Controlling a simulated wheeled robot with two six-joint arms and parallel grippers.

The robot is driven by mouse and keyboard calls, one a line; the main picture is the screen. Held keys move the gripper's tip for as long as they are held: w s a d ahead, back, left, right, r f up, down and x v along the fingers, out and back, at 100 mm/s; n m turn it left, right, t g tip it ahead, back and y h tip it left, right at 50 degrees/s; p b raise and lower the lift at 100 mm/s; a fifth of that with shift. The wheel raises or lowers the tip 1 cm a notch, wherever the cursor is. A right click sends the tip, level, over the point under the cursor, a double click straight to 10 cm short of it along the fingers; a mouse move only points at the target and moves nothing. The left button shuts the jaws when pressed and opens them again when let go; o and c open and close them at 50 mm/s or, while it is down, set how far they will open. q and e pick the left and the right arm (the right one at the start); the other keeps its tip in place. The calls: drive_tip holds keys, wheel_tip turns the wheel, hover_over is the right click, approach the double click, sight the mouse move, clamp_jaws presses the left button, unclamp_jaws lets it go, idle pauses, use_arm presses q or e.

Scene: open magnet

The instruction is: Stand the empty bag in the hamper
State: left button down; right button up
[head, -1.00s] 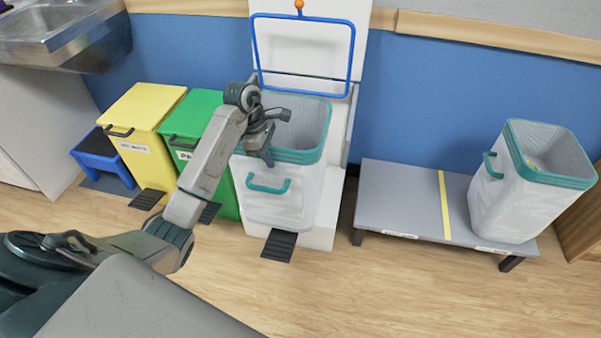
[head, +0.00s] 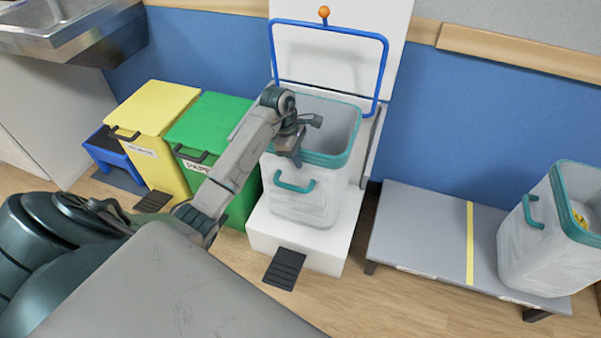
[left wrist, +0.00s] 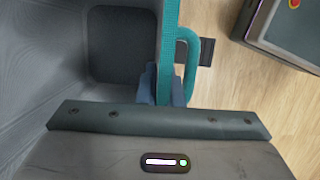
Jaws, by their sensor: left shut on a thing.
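The empty bag (head: 305,195), pale grey with a teal rim and front handle, is upright at the white hamper (head: 300,252), over its base. I cannot tell whether its bottom touches the base. The hamper's blue frame (head: 387,70), with an orange knob, is raised behind the bag. My left gripper (head: 297,153) is shut on the bag's front rim, above the handle. In the left wrist view the fingers (left wrist: 165,88) pinch the teal rim (left wrist: 168,35) beside the handle, and the bag's inside (left wrist: 120,45) looks empty. My right gripper is out of view.
Green (head: 205,125) and yellow (head: 155,108) bins stand left of the hamper. A black pedal (head: 285,269) sticks out in front. To the right, a low grey bench (head: 415,225) with a yellow stripe carries another bag (head: 540,245) with something yellow inside. The floor in front is clear.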

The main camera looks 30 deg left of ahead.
sight(306, 173)
use_arm(q)
drive_tip(key=shift+w+f, duration=0.1)
drive_tip(key=shift+f, duration=2.15)
drive_tip(key=shift+f, duration=0.15)
drive_tip(key=c, duration=1.6)
unclamp_jaws()
